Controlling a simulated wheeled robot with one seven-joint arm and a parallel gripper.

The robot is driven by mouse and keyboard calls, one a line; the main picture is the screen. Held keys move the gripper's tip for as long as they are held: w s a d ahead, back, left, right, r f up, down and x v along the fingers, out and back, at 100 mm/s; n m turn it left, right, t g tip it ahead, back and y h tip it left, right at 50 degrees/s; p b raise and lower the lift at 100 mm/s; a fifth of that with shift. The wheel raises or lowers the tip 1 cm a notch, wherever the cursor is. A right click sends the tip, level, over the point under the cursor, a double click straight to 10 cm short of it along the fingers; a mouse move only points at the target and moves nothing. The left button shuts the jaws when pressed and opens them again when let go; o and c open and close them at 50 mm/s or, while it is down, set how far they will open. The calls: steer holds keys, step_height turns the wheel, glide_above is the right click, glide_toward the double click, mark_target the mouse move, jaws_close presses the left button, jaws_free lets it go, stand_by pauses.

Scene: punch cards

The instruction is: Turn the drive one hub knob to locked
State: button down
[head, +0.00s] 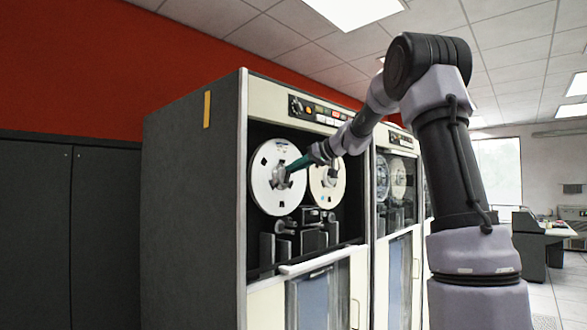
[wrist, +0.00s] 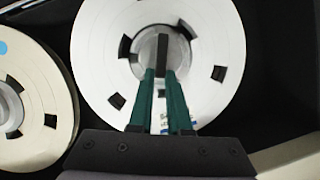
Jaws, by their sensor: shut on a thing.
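The near tape drive (head: 243,200) has two white reels behind its open upper front. My gripper (head: 290,170) reaches to the hub (head: 279,180) of its left reel (head: 264,160). In the wrist view, the green fingers of my gripper (wrist: 160,80) are closed on the hub knob, a dark bar (wrist: 162,50) at the reel's middle. The bar points straight up in that view, in line with the fingers. The knob's lower part is hidden between the fingers. No lock marking can be read.
The drive's right reel (head: 327,180) is close beside my gripper, and it also shows in the wrist view (wrist: 38,110). Tape heads and guides (head: 305,232) sit below the reels. A second drive (head: 398,185) stands to the right. Dark cabinets (head: 70,230) stand at the left.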

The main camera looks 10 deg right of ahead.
steer(key=shift+w+d+f+m+g+y, duration=0.2)
steer(key=shift+f+m+y, duration=0.5)
steer(key=shift+m, duration=1.05)
steer(key=shift+w+d+f+m+y, duration=0.2)
steer(key=shift+d+f+m+y, duration=0.2)
steer(key=shift+m+y, duration=1)
steer(key=shift+w+d+f+m+g+y, duration=0.1)
steer(key=shift+w+d+f+m+y, duration=0.3)
steer(key=shift+m, duration=1.65)
steer(key=shift+s+a+f+y, duration=0.1)
steer(key=shift+s+y, duration=0.1)
steer(key=shift+y, duration=0.1)
steer(key=c, duration=0.9)
jaws_free()
steer(key=shift+o, duration=0.2)
steer(key=v, duration=1)
steer(key=shift+s+d, duration=0.15)
steer(key=shift+d, duration=0.2)
